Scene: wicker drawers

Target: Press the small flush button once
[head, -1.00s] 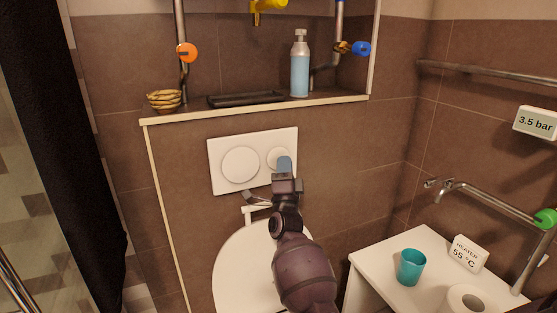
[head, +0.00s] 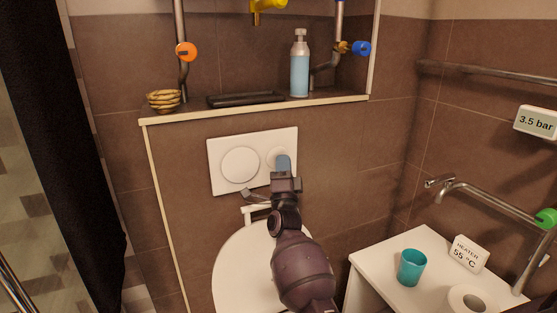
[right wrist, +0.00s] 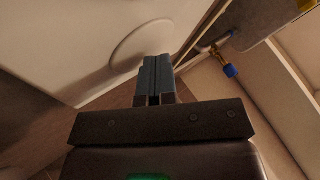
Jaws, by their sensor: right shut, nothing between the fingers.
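A white flush plate (head: 216,182) is on the brown tiled wall above the toilet. It carries a large round button (head: 240,165) at left and a small round button (head: 271,156) at right. My right gripper (head: 283,160) is shut and empty, its blue-grey fingertips in front of the small button and hiding part of it. In the right wrist view the shut fingers (right wrist: 155,70) point at the small button (right wrist: 143,45) on the plate (right wrist: 60,50). I cannot tell whether the tips touch it. My left gripper is not in view.
A ledge (head: 215,113) above the plate holds a wicker bowl (head: 164,100), a black tray (head: 246,98) and a blue soap bottle (head: 299,72). A white cabinet top (head: 385,257) at lower right holds a teal cup (head: 411,267) and a paper roll (head: 468,299).

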